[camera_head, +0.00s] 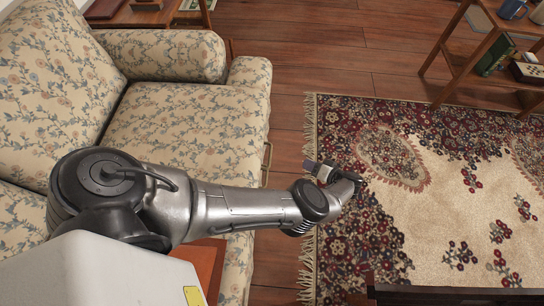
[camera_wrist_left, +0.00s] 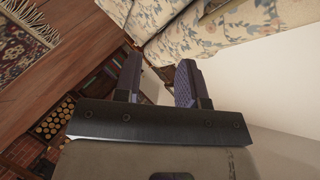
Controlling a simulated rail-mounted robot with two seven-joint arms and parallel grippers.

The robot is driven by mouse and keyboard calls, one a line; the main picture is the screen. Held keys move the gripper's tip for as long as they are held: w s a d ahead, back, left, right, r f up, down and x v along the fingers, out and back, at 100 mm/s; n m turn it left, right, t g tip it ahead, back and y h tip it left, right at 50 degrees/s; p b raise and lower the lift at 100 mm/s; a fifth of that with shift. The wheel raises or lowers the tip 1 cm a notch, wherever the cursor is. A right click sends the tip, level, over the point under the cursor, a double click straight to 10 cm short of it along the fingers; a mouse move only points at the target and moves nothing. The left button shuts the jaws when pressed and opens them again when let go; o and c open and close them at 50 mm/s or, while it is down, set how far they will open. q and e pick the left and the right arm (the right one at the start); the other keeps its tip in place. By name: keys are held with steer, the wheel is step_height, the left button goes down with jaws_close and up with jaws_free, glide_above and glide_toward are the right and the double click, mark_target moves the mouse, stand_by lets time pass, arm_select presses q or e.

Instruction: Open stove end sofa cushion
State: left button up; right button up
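The floral sofa (camera_head: 185,125) fills the left of the head view, its front edge facing the rug. Its seat is flat, and a thin brass-coloured handle (camera_head: 267,158) stands on its front edge. Floral upholstery (camera_wrist_left: 215,25) also shows at the top of the left wrist view. My left arm crosses over the sofa seat. My left gripper (camera_head: 311,166) is beyond the front edge, to the right of the handle and apart from it. In the left wrist view its two dark fingers (camera_wrist_left: 158,82) are spread with nothing between them. My right gripper is not in view.
A patterned rug (camera_head: 455,215) lies on the wood floor (camera_head: 300,65) right of the sofa. A wooden shelf unit (camera_head: 462,55) stands at upper right. Stacked logs (camera_wrist_left: 53,120) show at the left wrist view's left. A dark furniture edge (camera_head: 450,294) is at lower right.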

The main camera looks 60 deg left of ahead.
arm_select(q)
steer(key=s+d+r+m+g, duration=0.1)
steer(key=s+r+m+g, duration=0.2)
steer(key=s+g, duration=0.1)
steer(key=p+x, duration=0.1)
steer(key=x, duration=1.2)
steer(key=shift+s+a+r+g, duration=0.2)
steer(key=shift+r+g, duration=0.05)
steer(key=shift+g, duration=0.05)
jaws_close()
